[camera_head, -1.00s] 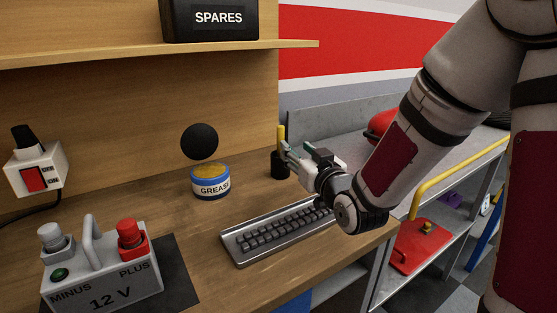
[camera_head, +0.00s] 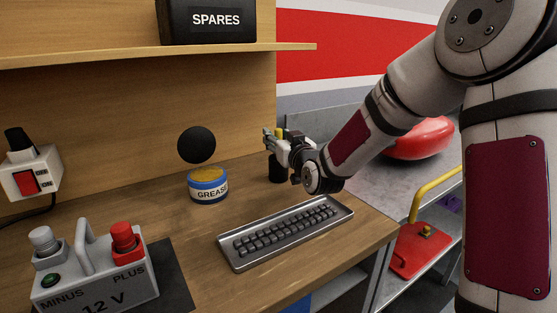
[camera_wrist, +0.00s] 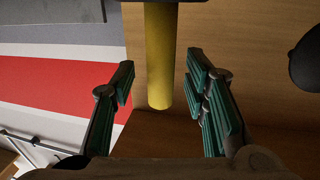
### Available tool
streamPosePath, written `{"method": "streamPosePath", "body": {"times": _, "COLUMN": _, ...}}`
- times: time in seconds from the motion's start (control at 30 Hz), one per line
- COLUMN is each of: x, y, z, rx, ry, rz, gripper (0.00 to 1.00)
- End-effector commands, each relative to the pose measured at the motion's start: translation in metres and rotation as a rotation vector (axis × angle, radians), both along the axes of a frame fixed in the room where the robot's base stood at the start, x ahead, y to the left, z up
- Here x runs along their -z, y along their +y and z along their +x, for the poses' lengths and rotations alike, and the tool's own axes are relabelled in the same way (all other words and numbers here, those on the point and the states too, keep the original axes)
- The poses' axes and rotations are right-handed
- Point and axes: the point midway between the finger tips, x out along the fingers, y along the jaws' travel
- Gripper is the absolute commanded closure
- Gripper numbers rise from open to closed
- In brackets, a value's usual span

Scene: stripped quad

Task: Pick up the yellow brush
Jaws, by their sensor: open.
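The yellow brush (camera_head: 279,132) shows only as a yellow tip behind my gripper, above a dark upright base (camera_head: 277,168) at the bench's back right. In the wrist view its yellow handle (camera_wrist: 160,60) hangs from a dark part at the top edge of the picture. My gripper (camera_head: 271,140) is open. In the wrist view my gripper (camera_wrist: 158,75) has its green-padded fingers on either side of the handle, with a visible gap each side. I cannot tell how deep the handle sits between them. The bristles are not seen.
A grease tin (camera_head: 208,186) and a black ball (camera_head: 197,145) are left of my gripper. A keyboard (camera_head: 286,232) lies in front. A 12 V box (camera_head: 85,270) stands at front left. A shelf (camera_head: 150,54) with a SPARES box (camera_head: 207,20) is above.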

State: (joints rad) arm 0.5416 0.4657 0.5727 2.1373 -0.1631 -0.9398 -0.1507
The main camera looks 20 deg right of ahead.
Motion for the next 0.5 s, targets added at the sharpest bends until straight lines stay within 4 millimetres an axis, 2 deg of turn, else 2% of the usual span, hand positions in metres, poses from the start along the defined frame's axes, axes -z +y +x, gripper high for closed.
{"method": "streamPosePath", "body": {"times": 0.17, "x": 0.0, "y": 0.0004, "z": 0.0002, "rx": 0.0, "ry": 0.001, "rz": 0.0, "gripper": 0.59}}
{"method": "streamPosePath", "body": {"times": 0.23, "x": 0.0, "y": 0.0004, "z": 0.0001, "rx": -0.001, "ry": 0.0, "rz": 0.0, "gripper": 0.7}}
{"method": "streamPosePath", "body": {"times": 0.37, "x": -0.0001, "y": 0.0004, "z": 0.0, "rx": -0.001, "ry": 0.0, "rz": 0.0, "gripper": 0.99}}
{"method": "streamPosePath", "body": {"times": 0.5, "x": -0.0002, "y": 0.0004, "z": 0.0, "rx": -0.001, "ry": 0.0, "rz": 0.0, "gripper": 1.0}}
